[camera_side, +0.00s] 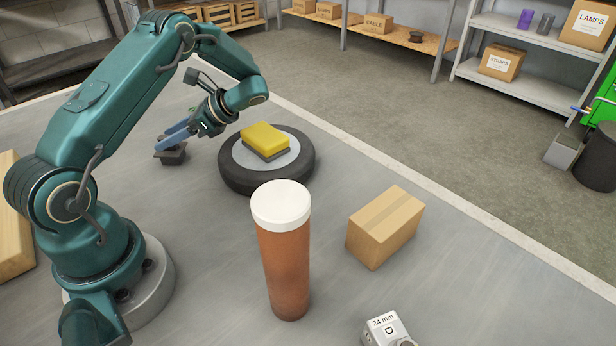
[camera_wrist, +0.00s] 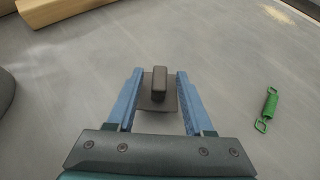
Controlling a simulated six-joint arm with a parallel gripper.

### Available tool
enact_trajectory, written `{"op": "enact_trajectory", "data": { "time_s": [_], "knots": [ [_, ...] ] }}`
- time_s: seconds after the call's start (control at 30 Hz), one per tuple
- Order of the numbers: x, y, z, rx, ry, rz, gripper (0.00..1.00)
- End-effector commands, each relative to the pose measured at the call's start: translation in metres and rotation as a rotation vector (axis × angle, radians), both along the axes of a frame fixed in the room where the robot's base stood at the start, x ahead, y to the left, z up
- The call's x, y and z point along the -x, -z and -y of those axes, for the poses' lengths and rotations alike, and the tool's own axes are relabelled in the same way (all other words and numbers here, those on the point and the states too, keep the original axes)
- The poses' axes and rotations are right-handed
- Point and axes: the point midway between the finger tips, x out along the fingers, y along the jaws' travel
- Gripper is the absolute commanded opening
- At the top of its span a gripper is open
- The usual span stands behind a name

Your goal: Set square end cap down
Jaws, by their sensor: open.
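The square end cap is a dark grey piece with a square base and a small block on it. It lies on the grey work surface in the side view (camera_side: 173,157). In the wrist view the cap (camera_wrist: 159,86) sits between the two blue fingers. My gripper (camera_side: 163,147) is open, with its blue fingers angled down to the cap; it also shows in the wrist view (camera_wrist: 156,80). A gap shows between each finger and the cap's raised block. The cap's base looks flat on the surface.
A black tyre (camera_side: 237,180) with a yellow sponge (camera_side: 265,140) lies right of my gripper. A brown tube with a white lid (camera_side: 285,260) and a cardboard box (camera_side: 385,226) stand nearer.

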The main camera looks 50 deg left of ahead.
Motion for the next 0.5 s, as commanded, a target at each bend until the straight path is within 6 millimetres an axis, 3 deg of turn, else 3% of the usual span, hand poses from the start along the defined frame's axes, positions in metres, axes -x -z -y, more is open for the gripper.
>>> {"op": "enact_trajectory", "data": {
  "time_s": [0.2,0.5],
  "knots": [
    [-0.029,-0.021,0.028,0.0,0.005,0.005,0.52],
    [-0.056,-0.042,0.056,0.001,0.003,0.003,0.52]
  ]
}}
